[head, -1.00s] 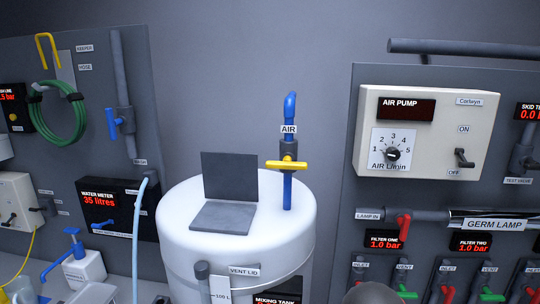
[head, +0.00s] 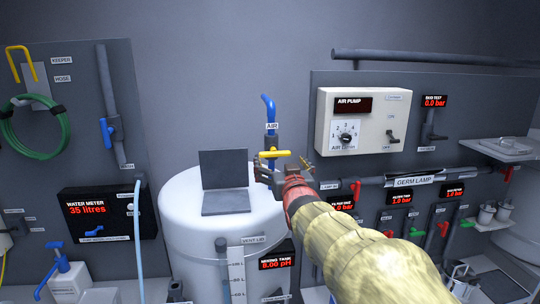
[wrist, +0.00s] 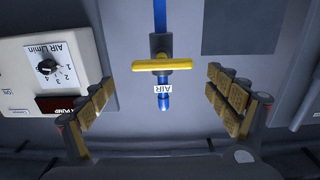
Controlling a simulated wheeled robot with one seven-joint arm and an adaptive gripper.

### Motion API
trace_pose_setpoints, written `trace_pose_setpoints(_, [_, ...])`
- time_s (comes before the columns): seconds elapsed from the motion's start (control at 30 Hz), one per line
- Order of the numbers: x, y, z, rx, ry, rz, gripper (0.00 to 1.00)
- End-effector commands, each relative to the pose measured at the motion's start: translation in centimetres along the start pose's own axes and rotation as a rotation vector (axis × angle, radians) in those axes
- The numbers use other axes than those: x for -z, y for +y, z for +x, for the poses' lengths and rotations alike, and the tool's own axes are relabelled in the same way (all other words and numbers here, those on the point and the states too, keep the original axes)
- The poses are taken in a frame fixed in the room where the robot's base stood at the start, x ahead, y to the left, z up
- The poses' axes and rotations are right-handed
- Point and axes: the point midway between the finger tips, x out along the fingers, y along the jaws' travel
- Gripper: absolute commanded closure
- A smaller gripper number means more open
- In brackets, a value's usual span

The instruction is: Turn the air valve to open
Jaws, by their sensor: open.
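The air valve has a yellow bar handle (head: 274,154) lying crosswise on a blue vertical pipe (head: 268,108) with an AIR label (head: 272,126). It stands at the right of the white mixing tank's top. My gripper (head: 278,172) is just below and in front of the handle in the head view and partly hides the pipe. In the wrist view the yellow handle (wrist: 162,65) lies crosswise ahead, between and beyond the fingers. My gripper (wrist: 165,95) is open there, with nothing between its fingertips. No contact with the handle shows.
The white mixing tank (head: 185,210) carries an open dark lid hatch (head: 224,170). The air pump box (head: 362,120) is on the right panel, and shows left in the wrist view (wrist: 50,65). A grey pipe with red handles (head: 356,187) runs below it.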

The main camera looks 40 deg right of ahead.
Motion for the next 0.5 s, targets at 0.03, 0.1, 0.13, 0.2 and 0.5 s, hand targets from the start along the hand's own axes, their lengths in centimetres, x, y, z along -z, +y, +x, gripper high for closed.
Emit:
trace_pose_setpoints(0.03, [0.0,0.0,0.4,0.001,-0.002,0.003,0.06])
trace_pose_setpoints(0.1, [0.0,0.0,1.2,0.0,-0.002,0.003,0.06])
trace_pose_setpoints(0.13, [0.0,0.0,1.6,0.0,-0.003,0.003,0.06])
trace_pose_setpoints(0.2, [-0.1,0.0,2.6,0.0,-0.004,0.002,0.06])
trace_pose_setpoints(0.5, [0.1,-0.1,6.4,0.0,-0.002,0.002,0.06])
